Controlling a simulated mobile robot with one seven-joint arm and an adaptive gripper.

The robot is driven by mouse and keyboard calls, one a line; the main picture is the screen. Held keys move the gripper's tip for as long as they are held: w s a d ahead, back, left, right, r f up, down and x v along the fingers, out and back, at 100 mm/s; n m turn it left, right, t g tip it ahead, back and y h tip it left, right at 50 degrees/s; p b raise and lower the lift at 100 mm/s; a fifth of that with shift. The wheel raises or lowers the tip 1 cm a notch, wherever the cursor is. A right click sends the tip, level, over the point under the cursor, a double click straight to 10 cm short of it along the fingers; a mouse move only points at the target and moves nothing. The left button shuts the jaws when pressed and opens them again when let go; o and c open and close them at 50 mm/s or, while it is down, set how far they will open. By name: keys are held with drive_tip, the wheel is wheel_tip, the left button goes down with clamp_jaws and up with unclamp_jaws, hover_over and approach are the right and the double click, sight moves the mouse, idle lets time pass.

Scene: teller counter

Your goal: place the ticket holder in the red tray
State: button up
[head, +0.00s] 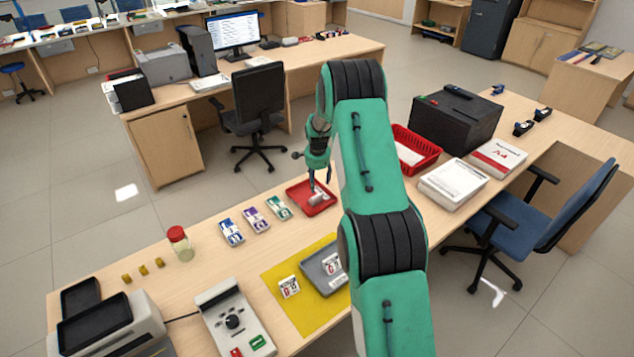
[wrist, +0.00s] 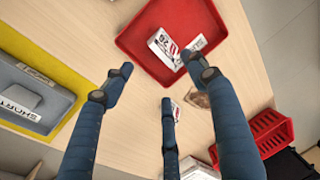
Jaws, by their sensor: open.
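The red tray (head: 297,193) lies on the counter, and its floor and rim also show in the wrist view (wrist: 203,15). A white block with dark and red print, seemingly the ticket holder (head: 318,199), lies in the tray. In the wrist view my gripper (wrist: 155,78) is open, with nothing held between the fingers.
A yellow mat (head: 280,269) with a grey tray (head: 318,280) and white number cards (head: 289,287) lies nearer. Banknote bundles (head: 256,220) and a red-lidded jar (head: 180,243) stand left. A red basket (head: 428,145), black box (head: 455,120) and paper stack (head: 453,184) are right.

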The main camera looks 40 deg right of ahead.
drive_tip(key=shift+r, duration=0.1)
drive_tip(key=s+a+r+n+t, duration=0.1)
drive_tip(key=s+a+r+n, duration=0.1)
drive_tip(key=a+r, duration=0.6)
drive_tip(key=s+a+r+n, duration=0.2)
drive_tip(key=a+r, duration=0.3)
drive_tip(key=r, duration=0.8)
drive_tip(key=s+a+r+n+t, duration=0.1)
drive_tip(key=s+a+r+n, duration=0.3)
drive_tip(key=s+a+r, duration=0.9)
drive_tip(key=s+a+r+n, duration=0.2)
drive_tip(key=s+a, duration=0.3)
drive_tip(key=s, duration=0.5)
drive_tip(key=s+a+r+n+t, duration=0.1)
drive_tip(key=s+a+n, duration=0.3)
drive_tip(key=s, duration=0.7)
drive_tip(key=s+a+r+n+t+y, duration=0.1)
drive_tip(key=s+a+r+n, duration=0.3)
drive_tip(key=s, duration=0.6)
drive_tip(key=a, duration=0.2)
drive_tip(key=shift+s+a, duration=0.3)
